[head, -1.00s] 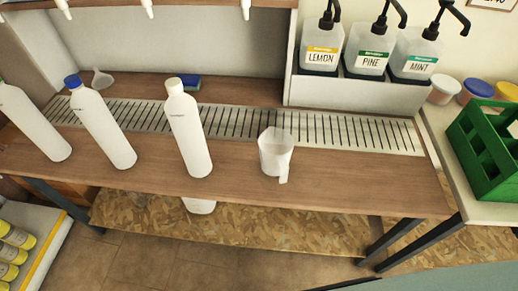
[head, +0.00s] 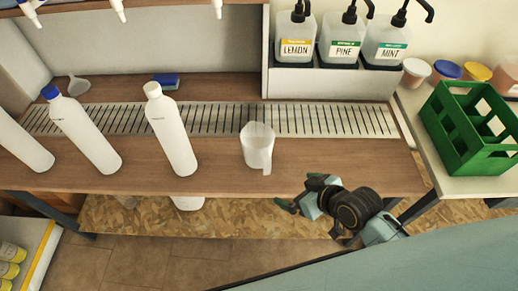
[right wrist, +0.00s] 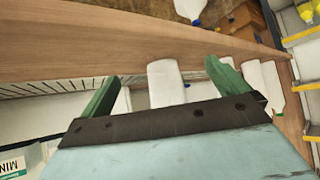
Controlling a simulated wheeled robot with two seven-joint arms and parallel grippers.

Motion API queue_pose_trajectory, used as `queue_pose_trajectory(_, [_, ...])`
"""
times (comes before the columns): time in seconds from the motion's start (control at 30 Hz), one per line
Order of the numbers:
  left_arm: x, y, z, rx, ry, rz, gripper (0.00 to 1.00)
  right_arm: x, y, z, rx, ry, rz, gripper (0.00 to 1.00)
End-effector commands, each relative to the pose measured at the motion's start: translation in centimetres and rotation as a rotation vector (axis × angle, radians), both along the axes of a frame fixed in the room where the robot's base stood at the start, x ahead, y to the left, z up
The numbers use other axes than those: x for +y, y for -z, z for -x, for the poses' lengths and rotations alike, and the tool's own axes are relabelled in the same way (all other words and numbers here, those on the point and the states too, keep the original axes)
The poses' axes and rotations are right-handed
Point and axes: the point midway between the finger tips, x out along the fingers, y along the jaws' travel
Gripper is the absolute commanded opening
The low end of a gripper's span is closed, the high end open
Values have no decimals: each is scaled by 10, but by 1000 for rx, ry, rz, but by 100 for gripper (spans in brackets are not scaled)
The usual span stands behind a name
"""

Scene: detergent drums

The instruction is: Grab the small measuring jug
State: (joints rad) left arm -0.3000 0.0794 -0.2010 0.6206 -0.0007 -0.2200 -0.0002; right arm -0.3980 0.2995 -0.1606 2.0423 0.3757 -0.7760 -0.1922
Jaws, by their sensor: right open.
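The small measuring jug (head: 257,148) is whitish and translucent. It stands upright on the wooden counter (head: 330,168), just in front of the slotted drain strip, with its handle towards the front edge. My right gripper (head: 299,193) is open and empty near the counter's front edge, to the right of the jug and apart from it. In the right wrist view its two green fingers (right wrist: 165,90) are spread wide. A white object shows beyond them; I cannot tell if it is the jug or a bottle. My left gripper is not in view.
Several white bottles stand left of the jug, the nearest a white-capped bottle (head: 172,130). A blue sponge (head: 166,81) and a funnel (head: 78,86) lie behind. Pump dispensers (head: 341,40) stand at the back. A green crate (head: 470,130) is at right. Counter right of the jug is clear.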

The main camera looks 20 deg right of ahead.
Motion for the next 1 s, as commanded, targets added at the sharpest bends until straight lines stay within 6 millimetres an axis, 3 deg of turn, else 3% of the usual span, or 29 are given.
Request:
queue_pose_trajectory(0.1, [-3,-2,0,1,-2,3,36,2,-36,-27,-156,-40,-55,100])
queue_pose_trajectory(0.3, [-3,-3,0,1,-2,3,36,4,-74,-50,-312,-63,-119,100])
queue_pose_trajectory(0.4, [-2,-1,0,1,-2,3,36,8,-75,-61,-333,-61,-129,100])
queue_pose_trajectory(0.7, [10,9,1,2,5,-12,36,31,-53,-106,-330,-61,-128,100])
queue_pose_trajectory(1.0, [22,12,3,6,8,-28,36,42,-46,-128,-330,-61,-128,100])
